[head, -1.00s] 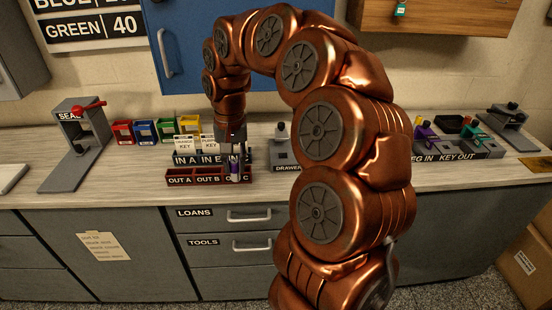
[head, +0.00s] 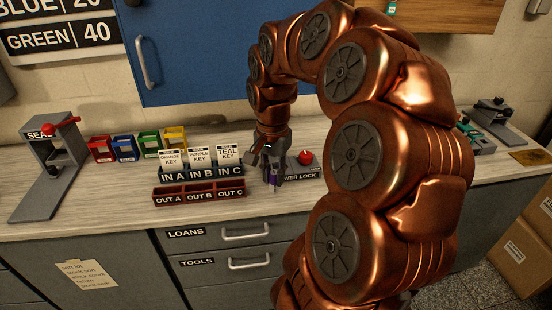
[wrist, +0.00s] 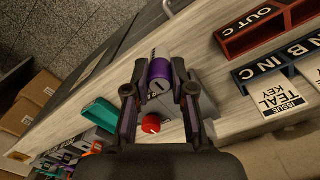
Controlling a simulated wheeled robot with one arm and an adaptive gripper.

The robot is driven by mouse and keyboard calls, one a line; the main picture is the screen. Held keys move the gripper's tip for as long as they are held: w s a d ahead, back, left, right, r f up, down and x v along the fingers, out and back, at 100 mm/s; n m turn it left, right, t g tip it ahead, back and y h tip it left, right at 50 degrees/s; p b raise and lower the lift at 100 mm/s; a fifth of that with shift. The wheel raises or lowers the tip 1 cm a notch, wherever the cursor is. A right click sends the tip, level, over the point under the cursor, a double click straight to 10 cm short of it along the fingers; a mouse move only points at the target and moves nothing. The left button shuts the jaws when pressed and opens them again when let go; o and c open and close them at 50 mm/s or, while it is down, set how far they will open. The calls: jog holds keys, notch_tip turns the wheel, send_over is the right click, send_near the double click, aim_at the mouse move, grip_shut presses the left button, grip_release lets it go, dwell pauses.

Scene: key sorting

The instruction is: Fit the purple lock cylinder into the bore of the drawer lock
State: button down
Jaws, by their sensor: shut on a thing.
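My gripper (head: 274,182) is shut on the purple lock cylinder (wrist: 160,76), pointing down at the left end of the drawer lock (head: 301,181). In the wrist view my gripper (wrist: 160,92) has a finger on each side of the cylinder. The drawer lock's grey body (wrist: 203,104) is partly hidden behind the fingers. A red knob (wrist: 151,124) stands there. The bore is hidden, and I cannot tell whether the cylinder touches the lock.
The red OUT tray (head: 198,194) and dark IN rack (head: 200,173) with key cards stand left of my gripper. Several coloured bins (head: 125,148) and the grey SEAL press (head: 48,170) are farther left. The counter's front strip (head: 130,216) is clear.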

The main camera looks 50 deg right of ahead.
jog(key=w+d, duration=0.2)
jog(key=d, duration=0.1)
jog(key=w+d+p, duration=0.1)
jog(key=w+d, duration=0.2)
jog(key=w+d+f, duration=0.1)
jog(key=w+d, duration=0.2)
jog(key=shift+d+p, duration=0.25)
jog(key=shift+p, duration=0.15)
jog(key=shift+d+f+p, duration=0.1)
jog(key=shift+f+p, duration=0.2)
jog(key=shift+f, duration=1.55)
jog(key=shift+f, duration=0.15)
jog(key=c, duration=1.3)
grip_release()
jog(key=shift+o, duration=0.2)
notch_tip(320, 180, up, 12)
jog(key=b, duration=0.1)
jog(key=shift+r, duration=0.2)
jog(key=shift+w, duration=0.1)
